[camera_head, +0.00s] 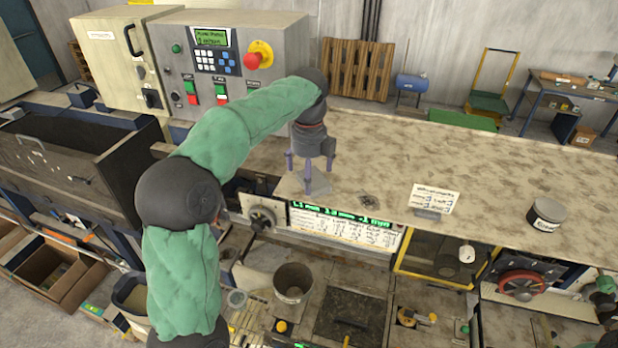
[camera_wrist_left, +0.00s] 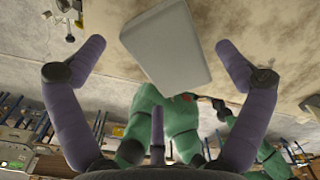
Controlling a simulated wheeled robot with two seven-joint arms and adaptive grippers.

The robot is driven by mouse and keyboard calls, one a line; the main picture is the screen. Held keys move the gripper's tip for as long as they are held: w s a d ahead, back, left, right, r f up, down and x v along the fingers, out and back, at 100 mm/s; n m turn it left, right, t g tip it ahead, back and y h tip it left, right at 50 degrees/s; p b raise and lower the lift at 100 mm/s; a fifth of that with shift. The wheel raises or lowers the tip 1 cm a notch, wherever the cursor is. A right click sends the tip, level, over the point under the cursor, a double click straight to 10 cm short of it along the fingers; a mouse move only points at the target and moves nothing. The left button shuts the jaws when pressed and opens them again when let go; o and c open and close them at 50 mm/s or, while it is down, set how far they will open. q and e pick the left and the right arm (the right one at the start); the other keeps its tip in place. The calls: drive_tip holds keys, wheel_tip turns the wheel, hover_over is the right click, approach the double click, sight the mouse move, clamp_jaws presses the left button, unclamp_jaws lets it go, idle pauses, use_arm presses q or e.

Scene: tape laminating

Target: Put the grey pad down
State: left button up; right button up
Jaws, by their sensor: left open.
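The grey pad (camera_wrist_left: 166,44) is a light rectangular block with rounded edges, lying on the worn beige tabletop in the left wrist view. It also shows as a pale patch (camera_head: 320,188) under my left gripper near the table's front edge in the head view, partly hidden by the fingers. My left gripper (camera_head: 312,172) points down over the pad, with its purple fingers spread wide. In the wrist view, the pad lies between the two fingers with gaps on both sides. My right gripper is out of view.
A dark small item (camera_head: 369,201) lies right of the pad. A label card (camera_head: 434,199) and a round tin (camera_head: 546,215) stand farther right. A control box (camera_head: 217,62) with a red button stands behind left. The table's middle and back are clear.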

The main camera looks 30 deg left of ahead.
use_arm(q)
wheel_tip(320, 180, up, 11)
idle(0.3)
drive_tip(key=shift+f, duration=0.15)
idle(0.4)
